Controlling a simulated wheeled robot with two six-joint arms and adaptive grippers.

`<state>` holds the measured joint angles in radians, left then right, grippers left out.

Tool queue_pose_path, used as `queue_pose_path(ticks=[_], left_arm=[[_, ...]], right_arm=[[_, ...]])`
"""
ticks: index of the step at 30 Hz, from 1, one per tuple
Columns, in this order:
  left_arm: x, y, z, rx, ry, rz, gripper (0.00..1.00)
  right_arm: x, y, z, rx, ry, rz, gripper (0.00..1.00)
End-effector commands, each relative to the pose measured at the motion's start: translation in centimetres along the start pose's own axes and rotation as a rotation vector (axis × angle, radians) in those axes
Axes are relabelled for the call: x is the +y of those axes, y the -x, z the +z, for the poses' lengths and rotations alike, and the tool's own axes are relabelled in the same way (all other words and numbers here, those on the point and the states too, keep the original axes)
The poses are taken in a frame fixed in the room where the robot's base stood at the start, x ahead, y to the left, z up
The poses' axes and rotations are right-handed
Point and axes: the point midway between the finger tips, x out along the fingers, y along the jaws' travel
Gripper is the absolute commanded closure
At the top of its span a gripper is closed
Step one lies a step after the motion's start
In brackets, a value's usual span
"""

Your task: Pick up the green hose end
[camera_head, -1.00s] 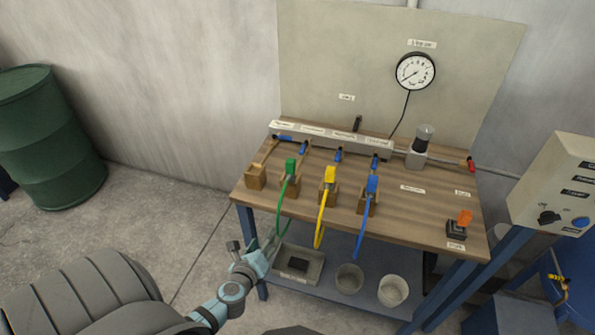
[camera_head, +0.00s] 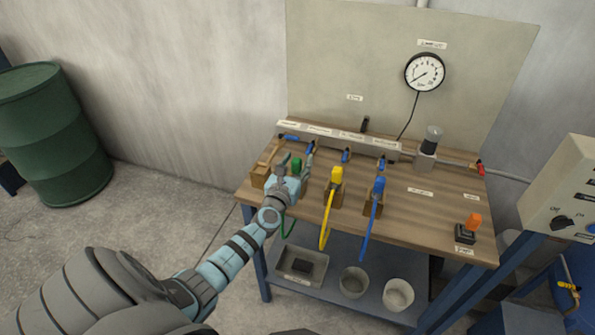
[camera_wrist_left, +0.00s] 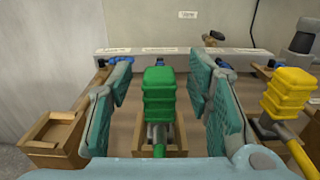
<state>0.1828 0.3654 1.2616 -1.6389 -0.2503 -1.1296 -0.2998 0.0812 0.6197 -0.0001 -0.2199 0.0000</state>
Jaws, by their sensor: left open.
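The green hose end (camera_wrist_left: 158,92) stands upright in a wooden holder (camera_wrist_left: 140,138) on the bench. In the left wrist view it sits between the spread fingers of my left gripper (camera_wrist_left: 160,92), with gaps on both sides. In the head view the gripper (camera_head: 297,167) largely covers the green hose end (camera_head: 297,163), and the green hose (camera_head: 288,226) hangs over the front edge. My left gripper is open. My right gripper is not in view.
The yellow hose end (camera_head: 336,174) and blue hose end (camera_head: 379,184) stand in holders to the right. An empty wooden holder (camera_wrist_left: 55,140) is to the left. A labelled manifold (camera_head: 340,139) runs along the back. A gauge (camera_head: 425,73) hangs on the back panel.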

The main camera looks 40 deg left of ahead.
Motion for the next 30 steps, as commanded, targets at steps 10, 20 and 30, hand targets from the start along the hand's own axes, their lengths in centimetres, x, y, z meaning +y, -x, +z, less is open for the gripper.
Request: queue_pose_path(ticks=[10,20,30], left_arm=[[0.0,0.0,0.1,0.0,0.0,-0.001,0.86],[-0.1,0.0,0.1,-0.001,0.0,-0.001,1.0],[-0.1,0.0,4.6,-0.002,0.0,-0.001,1.0]], right_arm=[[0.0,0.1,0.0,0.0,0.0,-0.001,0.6],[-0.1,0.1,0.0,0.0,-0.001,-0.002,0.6],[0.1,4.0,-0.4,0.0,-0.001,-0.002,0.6]])
